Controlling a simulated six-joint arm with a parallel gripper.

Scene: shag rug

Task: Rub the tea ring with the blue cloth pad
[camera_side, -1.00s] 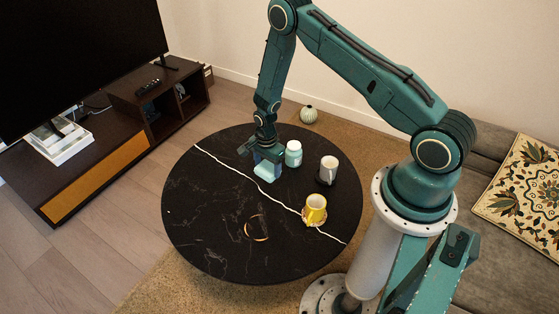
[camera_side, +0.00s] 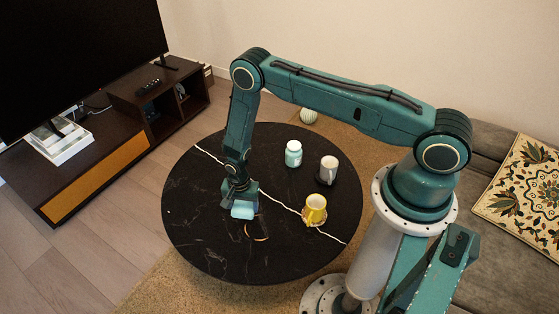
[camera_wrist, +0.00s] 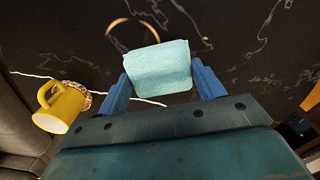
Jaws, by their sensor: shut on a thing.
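My gripper (camera_side: 241,195) is shut on the light blue cloth pad (camera_side: 242,210). In the wrist view my gripper (camera_wrist: 160,82) has the blue pad (camera_wrist: 158,66) between its two blue fingers. The tea ring (camera_side: 262,229) is a thin tan ring on the black table, just right of and nearer the camera than the pad. In the wrist view the tea ring (camera_wrist: 132,32) lies beyond the pad, and the pad's far edge comes close to it. I cannot tell whether the pad touches the tabletop.
The round black marble table (camera_side: 210,245) carries a yellow mug (camera_side: 315,208) on a coaster, a grey mug (camera_side: 328,168) and a white-lidded jar (camera_side: 293,154) to the right. The table's left and front parts are clear. A TV stand (camera_side: 110,140) stands at left.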

